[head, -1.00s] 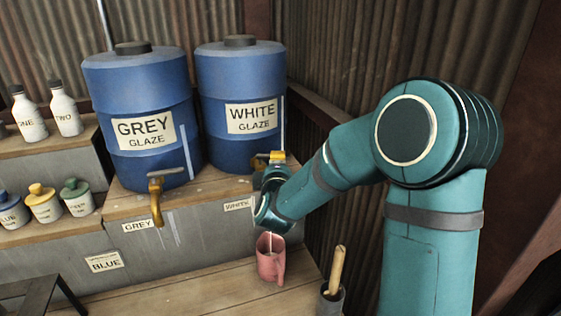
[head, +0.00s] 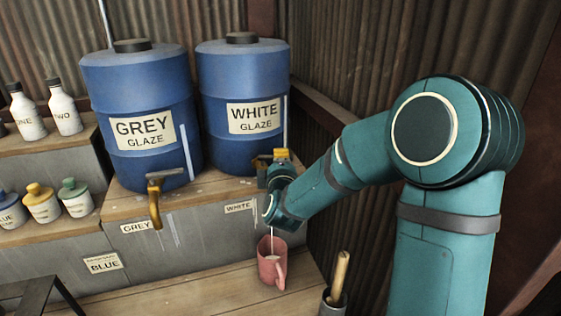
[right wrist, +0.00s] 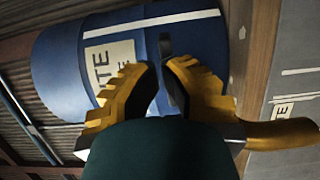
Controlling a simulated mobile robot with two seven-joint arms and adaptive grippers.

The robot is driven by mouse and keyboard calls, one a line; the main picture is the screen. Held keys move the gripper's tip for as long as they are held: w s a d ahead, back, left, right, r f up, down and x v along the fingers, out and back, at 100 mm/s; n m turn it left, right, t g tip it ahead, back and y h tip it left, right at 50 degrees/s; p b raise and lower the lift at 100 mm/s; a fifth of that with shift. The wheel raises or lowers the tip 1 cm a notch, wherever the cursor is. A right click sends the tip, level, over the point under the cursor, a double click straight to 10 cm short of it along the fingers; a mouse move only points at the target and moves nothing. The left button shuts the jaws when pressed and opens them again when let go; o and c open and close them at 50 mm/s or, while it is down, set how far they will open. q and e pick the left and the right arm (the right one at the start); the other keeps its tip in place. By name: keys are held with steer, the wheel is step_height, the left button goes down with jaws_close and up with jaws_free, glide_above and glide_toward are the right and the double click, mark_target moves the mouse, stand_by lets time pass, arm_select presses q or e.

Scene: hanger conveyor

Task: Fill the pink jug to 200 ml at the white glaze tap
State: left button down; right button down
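The pink jug (head: 268,272) stands upright on the low wooden shelf under the white glaze tap, its handle towards the right. A thin white stream (head: 271,239) runs down into it, and pale glaze shows inside; I cannot read a level. The blue white glaze barrel (head: 243,75) stands behind. My right gripper (head: 281,157) is at its tap, partly hiding it. In the right wrist view, the yellow fingers (right wrist: 164,80) are drawn together, with the brass spout (right wrist: 285,135) on the right. My left gripper is out of view.
The grey glaze barrel (head: 140,85) with its brass tap (head: 154,205) stands to the left. A dark pot (head: 333,300) holding a wooden-handled tool stands right of the jug. Bottles (head: 63,112) and small lidded jars (head: 41,202) fill the left shelves.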

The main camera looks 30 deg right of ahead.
steer(key=n+y, duration=0.1)
steer(key=w+d+n+t+y+b, duration=0.1)
steer(key=y, duration=0.1)
steer(key=shift+d, duration=0.25)
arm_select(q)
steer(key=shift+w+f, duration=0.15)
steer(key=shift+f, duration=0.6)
arm_select(e)
steer(key=shift+f, duration=0.1)
